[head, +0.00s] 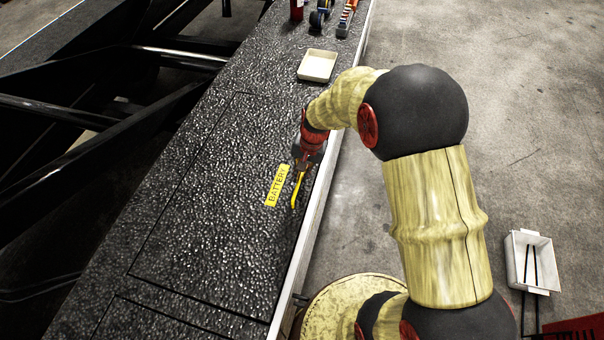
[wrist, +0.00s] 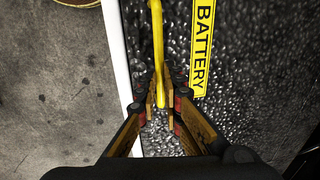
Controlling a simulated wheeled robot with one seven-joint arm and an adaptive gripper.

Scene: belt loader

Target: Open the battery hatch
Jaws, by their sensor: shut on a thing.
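The battery hatch (head: 200,215) is a flat black textured panel, its outline flush with the deck around it; it looks closed. A yellow label (head: 277,185) reading BATTERY lies on it, and the label also shows in the wrist view (wrist: 203,45). A yellow handle (head: 296,190) runs beside the label, near the deck's right edge. In the wrist view the handle (wrist: 158,50) passes between the fingertips. My gripper (wrist: 162,100) is shut on the handle near one end. In the head view the fingers are partly hidden by my wrist.
A cream tray (head: 317,66) sits on the deck beyond the hatch, with tools (head: 346,18) at the far end. A white bin (head: 532,262) stands at the lower right. Open dark frame bars (head: 90,115) lie left of the deck.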

